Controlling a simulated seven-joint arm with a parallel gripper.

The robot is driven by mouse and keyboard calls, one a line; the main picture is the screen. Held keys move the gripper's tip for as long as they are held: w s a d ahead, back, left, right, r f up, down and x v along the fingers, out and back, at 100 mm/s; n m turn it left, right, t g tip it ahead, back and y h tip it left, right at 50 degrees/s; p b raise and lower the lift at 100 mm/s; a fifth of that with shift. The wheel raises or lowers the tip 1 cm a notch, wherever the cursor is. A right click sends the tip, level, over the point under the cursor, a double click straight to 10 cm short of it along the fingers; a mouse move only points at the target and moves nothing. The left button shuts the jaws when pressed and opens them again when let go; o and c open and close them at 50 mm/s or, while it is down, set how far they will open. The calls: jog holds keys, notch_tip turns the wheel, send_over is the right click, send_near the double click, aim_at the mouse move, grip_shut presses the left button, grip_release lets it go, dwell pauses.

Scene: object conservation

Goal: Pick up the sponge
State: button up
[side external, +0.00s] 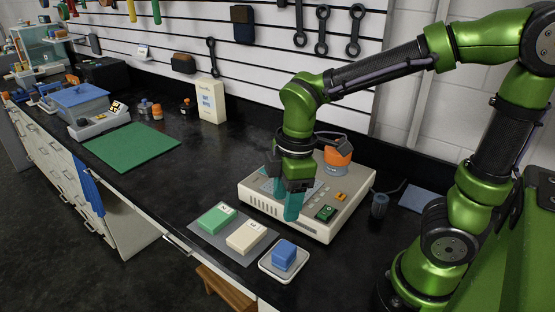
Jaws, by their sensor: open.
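A blue block (284,255), which looks like the sponge, sits on a small white dish (265,268) near the front edge of the black counter. My gripper (284,200) has teal fingers and points down. It is open, with nothing seen between its fingers. It hangs over or just in front of the beige device, up and behind the blue block and apart from it. The fingers partly hide the device's front and top.
The beige device (335,215) with an orange-topped round part (338,157) stands close behind the dish. A green block (216,217) and a cream block (246,237) lie on a grey mat (237,256) left of the dish. A green mat (130,147) lies farther left.

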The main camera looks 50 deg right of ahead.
jog(key=n, duration=0.5)
jog(key=n+g, duration=0.1)
jog(key=n, duration=0.2)
send_near(284, 249)
jog(key=shift+h, duration=0.4)
jog(key=f, duration=0.2)
jog(key=a+f, duration=0.1)
jog(key=f, duration=0.2)
jog(key=shift+s+f, duration=0.1)
jog(key=shift+s, duration=0.1)
jog(key=shift+w+d+f, duration=0.1)
jog(key=shift+f, duration=1.4)
jog(key=shift+w+d+f, duration=0.1)
jog(key=shift+f, duration=1.4)
jog(key=c, duration=0.7)
notch_tip(284, 249, up, 10)
jog(key=shift+r, duration=0.1)
